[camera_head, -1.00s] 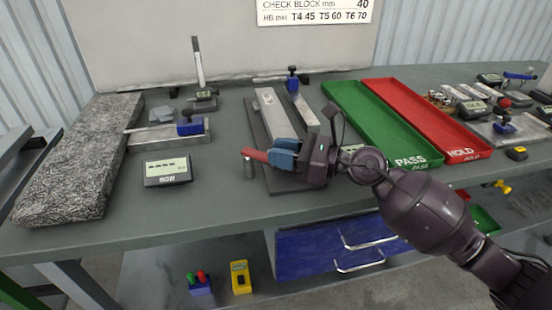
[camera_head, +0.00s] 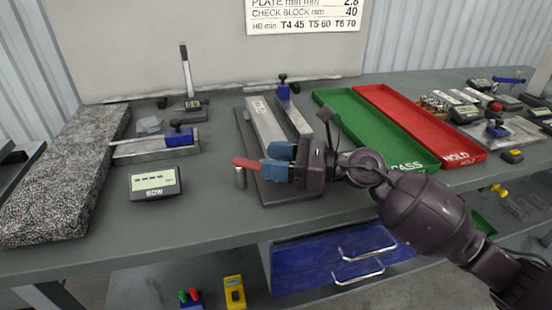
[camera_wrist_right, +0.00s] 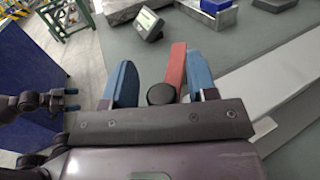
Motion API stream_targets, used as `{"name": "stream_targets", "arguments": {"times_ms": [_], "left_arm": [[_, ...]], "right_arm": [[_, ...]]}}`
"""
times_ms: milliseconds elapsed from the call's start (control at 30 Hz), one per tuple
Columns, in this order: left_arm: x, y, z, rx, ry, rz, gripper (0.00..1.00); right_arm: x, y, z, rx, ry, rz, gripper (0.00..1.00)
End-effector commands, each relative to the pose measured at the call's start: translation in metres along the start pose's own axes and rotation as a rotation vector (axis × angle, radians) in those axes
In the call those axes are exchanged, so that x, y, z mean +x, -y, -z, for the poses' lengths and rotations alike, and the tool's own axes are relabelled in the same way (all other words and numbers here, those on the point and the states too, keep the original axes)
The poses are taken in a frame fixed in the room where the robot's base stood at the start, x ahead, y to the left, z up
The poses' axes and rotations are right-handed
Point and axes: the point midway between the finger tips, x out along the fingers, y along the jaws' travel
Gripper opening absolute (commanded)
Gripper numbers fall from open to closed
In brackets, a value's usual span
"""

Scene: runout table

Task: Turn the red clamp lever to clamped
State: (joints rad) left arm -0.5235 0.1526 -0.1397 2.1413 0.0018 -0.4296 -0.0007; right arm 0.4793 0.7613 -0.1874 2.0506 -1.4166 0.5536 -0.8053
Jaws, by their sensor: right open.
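The red clamp lever (camera_head: 245,164) sits on a short grey post (camera_head: 240,180) at the left front edge of a dark fixture plate (camera_head: 290,191). My right gripper (camera_head: 272,160) is open, its blue fingertips parted near the lever's right end. In the right wrist view, the red lever (camera_wrist_right: 177,68) and its round black pivot cap (camera_wrist_right: 160,94) show between the two fingers (camera_wrist_right: 162,80), the lever closer to the right finger. I cannot tell whether a finger touches it. My left gripper (camera_wrist_right: 70,99) shows small at the left of the wrist view, away from the lever.
A long grey bar (camera_head: 266,128) lies on the fixture behind the lever. A digital readout (camera_head: 155,183) stands to the left, with a granite block (camera_head: 60,185) beyond. The green tray (camera_head: 370,130) and red tray (camera_head: 420,125) lie to the right. Bare tabletop (camera_head: 212,200) lies left of the post.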

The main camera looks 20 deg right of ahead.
Motion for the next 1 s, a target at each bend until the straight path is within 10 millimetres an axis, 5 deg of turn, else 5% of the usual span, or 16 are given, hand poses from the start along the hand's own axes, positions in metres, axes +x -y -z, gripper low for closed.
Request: {"name": "stream_targets", "arguments": {"times_ms": [267, 700, 1000], "left_arm": [[0.001, -0.001, -0.004, 0.000, 0.006, -0.001, 0.93], [0.002, 0.000, -0.008, 0.008, 0.013, -0.004, 0.93], [0.002, 0.001, -0.005, 0.009, 0.008, -0.004, 0.93]], "right_arm": [[-0.018, 0.000, 0.003, 0.003, -0.003, 0.002, 0.52], [-0.092, 0.000, 0.002, 0.003, -0.002, 0.001, 0.52], [-0.108, 0.000, 0.000, 0.000, 0.000, -0.001, 0.52]]}}
